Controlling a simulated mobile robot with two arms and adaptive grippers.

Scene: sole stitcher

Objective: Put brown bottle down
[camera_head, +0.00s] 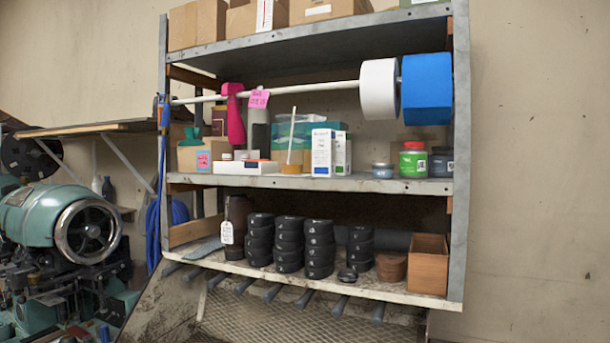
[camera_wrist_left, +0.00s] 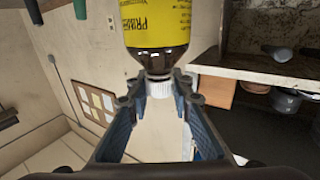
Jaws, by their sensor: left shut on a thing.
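The brown bottle (camera_wrist_left: 157,60) shows in the left wrist view, with dark brown glass, a yellow printed label and a white cap. Its far end is cut off by the top edge of the picture. My left gripper (camera_wrist_left: 158,98) is shut on it at the white cap and neck, one finger on each side. The label and body stick out beyond the fingertips. A shelf edge (camera_wrist_left: 265,75) lies to the right of the bottle, apart from it in the picture. Neither gripper shows in the head view.
In the head view a metal shelf unit (camera_head: 458,160) holds boxes, jars and, lower down, stacked black rolls (camera_head: 288,245). The middle shelf has a free gap between the white boxes and the jars (camera_head: 413,160). A green machine (camera_head: 40,215) stands at the left.

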